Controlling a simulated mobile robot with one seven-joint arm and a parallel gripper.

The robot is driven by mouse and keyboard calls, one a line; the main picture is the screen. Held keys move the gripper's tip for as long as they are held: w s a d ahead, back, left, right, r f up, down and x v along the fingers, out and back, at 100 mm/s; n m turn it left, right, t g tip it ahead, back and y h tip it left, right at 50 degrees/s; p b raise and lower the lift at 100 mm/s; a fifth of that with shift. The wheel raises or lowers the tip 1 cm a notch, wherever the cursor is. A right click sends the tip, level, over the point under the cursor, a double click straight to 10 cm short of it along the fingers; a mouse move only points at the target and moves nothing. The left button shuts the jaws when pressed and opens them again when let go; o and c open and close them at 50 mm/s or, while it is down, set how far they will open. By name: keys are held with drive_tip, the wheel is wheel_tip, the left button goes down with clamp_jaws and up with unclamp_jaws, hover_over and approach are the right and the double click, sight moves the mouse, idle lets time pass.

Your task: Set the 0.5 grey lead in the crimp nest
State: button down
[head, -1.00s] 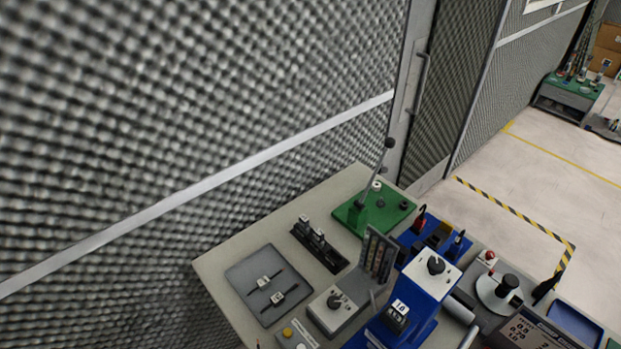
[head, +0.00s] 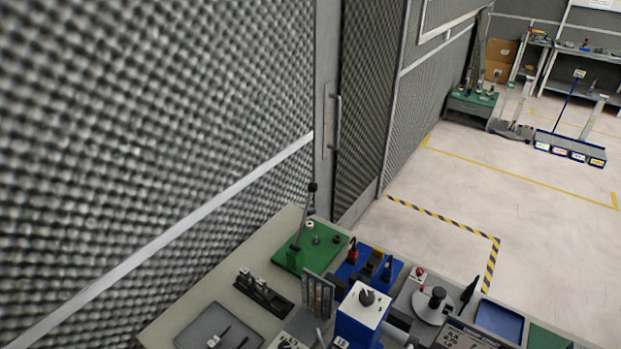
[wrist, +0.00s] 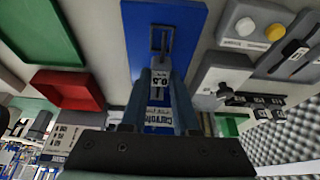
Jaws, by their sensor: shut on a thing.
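My gripper (wrist: 153,110) shows only in the wrist view, with its two fingers pointing up the picture. It is shut on the grey lead (wrist: 161,78), whose white label reads 0.5. The lead's thin end points up the picture, in front of a blue plate (wrist: 190,22). A grey slotted piece (wrist: 162,38) lies over that plate beyond the label. I cannot tell whether the lead touches it or whether it is the crimp nest.
The wrist view shows a red tray (wrist: 68,88), a green tray (wrist: 45,30), a dial box (wrist: 228,75) and a button box (wrist: 250,25) around the plate. The head view shows a green lever base (head: 318,262), a grey tray (head: 200,325) and a foam wall on the left.

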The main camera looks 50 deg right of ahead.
drive_tip(key=shift+r, duration=0.1)
drive_tip(key=shift+f+b, duration=1.7)
drive_tip(key=shift+f, duration=0.6)
drive_tip(key=shift+f+b, duration=0.3)
drive_tip(key=shift+f, duration=0.15)
drive_tip(key=c, duration=0.6)
unclamp_jaws()
drive_tip(key=b+v, duration=0.1)
drive_tip(key=v, duration=1.2)
